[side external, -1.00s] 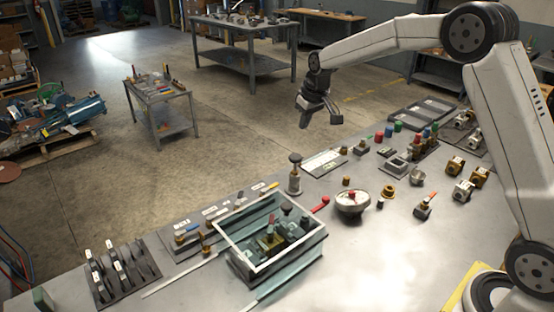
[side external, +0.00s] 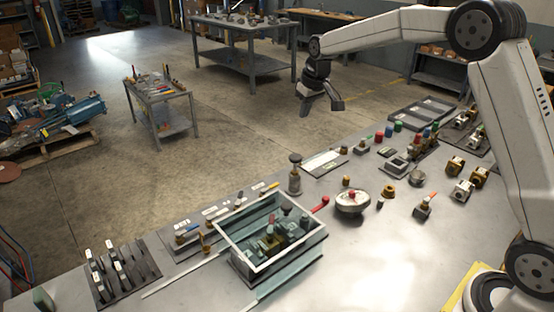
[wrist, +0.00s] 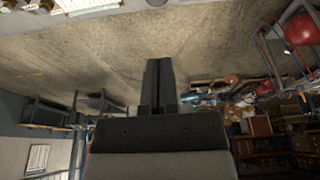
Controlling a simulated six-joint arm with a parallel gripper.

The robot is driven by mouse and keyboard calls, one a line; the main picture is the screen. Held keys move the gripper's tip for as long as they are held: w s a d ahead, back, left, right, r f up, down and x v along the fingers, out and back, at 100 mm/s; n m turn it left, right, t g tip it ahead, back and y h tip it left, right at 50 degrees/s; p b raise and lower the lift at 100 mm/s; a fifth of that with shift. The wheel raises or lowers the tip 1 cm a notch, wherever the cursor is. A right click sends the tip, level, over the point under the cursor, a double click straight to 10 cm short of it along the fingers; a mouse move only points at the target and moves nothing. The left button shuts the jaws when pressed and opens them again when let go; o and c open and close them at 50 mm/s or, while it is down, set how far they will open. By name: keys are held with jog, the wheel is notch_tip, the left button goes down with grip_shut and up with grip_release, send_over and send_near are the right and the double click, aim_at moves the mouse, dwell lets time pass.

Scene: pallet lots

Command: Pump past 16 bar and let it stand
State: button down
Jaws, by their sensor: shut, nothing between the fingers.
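My gripper (side external: 322,106) is raised over the far edge of the bench, apart from everything on it. In the wrist view its fingers (wrist: 158,72) are together and hold nothing. A clear-walled box with a pale frame (side external: 238,250) stands on the front of the bench. Fittings show dimly inside it. A red-ended lever (side external: 320,204) sticks out beside its far right corner. An upright cylinder with a dark round knob (side external: 295,178) stands behind the box. I cannot tell which of these is the pump. No pressure reading is legible.
A round pale dish-like piece with a red top (side external: 351,204) stands right of the box. A dark rack with upright pieces (side external: 122,277) is at front left. Small brass and coloured fittings (side external: 387,191) crowd the right side. Bare bench lies in the front middle.

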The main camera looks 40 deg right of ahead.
send_near(297, 158)
jog(key=w+f, duration=0.2)
jog(key=f, duration=0.1)
jog(key=w+f, duration=0.1)
jog(key=f, duration=0.1)
jog(key=shift+w, duration=0.15)
jog(key=shift+f, duration=0.9)
jog(key=shift+f, duration=1.9)
jog(key=w+v, duration=0.1)
jog(key=v, duration=1.3)
jog(key=shift+r, duration=0.3)
